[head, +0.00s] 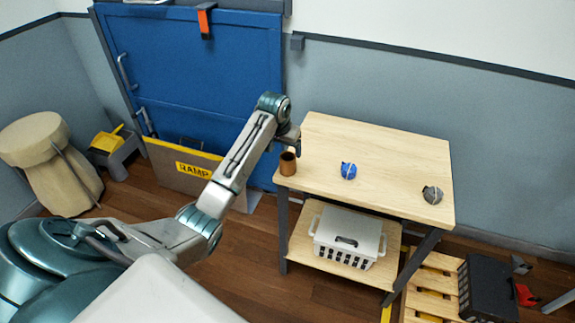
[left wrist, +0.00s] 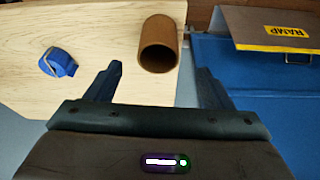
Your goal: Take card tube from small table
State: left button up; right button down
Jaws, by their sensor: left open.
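The card tube (head: 287,166) is a short brown open-ended cylinder standing upright at the left edge of the small table (head: 385,160). In the left wrist view the tube (left wrist: 158,48) lies just beyond the gap between my left fingers, near the table edge. My left gripper (head: 290,138) is at the table's back left corner, close to the tube. Its two fingers are spread with nothing between them in the wrist view (left wrist: 160,78). I cannot tell if either finger touches the tube. My right gripper is not in view.
A blue strap bundle (head: 348,171) and a grey one (head: 432,194) lie on the table. A white basket (head: 348,238) sits on its lower shelf. A blue door (head: 200,80) and a ramp board (head: 185,168) stand behind my left arm. The table's middle is mostly free.

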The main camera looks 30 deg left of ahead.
aim_at(286, 153)
pick_arm(q)
jog(key=x, duration=0.3)
jog(key=shift+w+f, duration=0.1)
jog(key=shift+f, duration=0.05)
jog(key=shift+p+x, duration=0.95)
jog(key=shift+x, duration=1.7)
jog(key=shift+d, duration=0.1)
jog(key=c, duration=1)
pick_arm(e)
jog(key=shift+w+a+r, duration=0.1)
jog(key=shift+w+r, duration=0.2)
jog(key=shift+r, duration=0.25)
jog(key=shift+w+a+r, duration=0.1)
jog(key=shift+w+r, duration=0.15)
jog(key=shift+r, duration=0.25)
